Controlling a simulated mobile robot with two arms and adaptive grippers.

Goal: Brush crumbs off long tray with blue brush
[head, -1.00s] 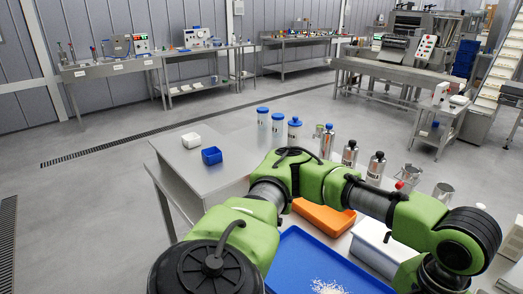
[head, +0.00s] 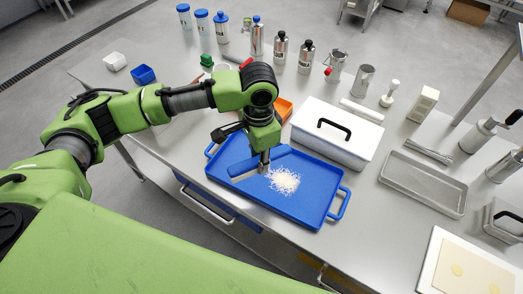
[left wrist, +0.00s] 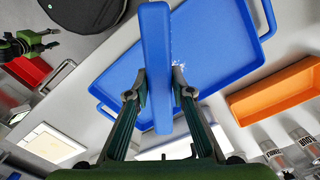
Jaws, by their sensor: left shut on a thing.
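The blue brush (head: 245,169) is a long blue bar, held over the blue tray (head: 322,205). My left gripper (head: 264,164) is shut on it; in the left wrist view its fingers (left wrist: 158,96) clasp both sides of the brush (left wrist: 155,50). I cannot tell whether the brush touches the tray. A pile of pale crumbs (head: 285,181) lies on the tray, just right of the gripper. In the left wrist view the brush hides most of the crumbs (left wrist: 177,68). A green and black part at that view's left edge may be my right gripper (left wrist: 45,42); its jaws are unclear.
A white lidded box (head: 338,138) with a black handle stands behind the tray, beside an orange container (head: 284,108). A metal tray (head: 425,182) lies to the right. Bottles (head: 280,48) line the back. The table's front edge is close to the blue tray.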

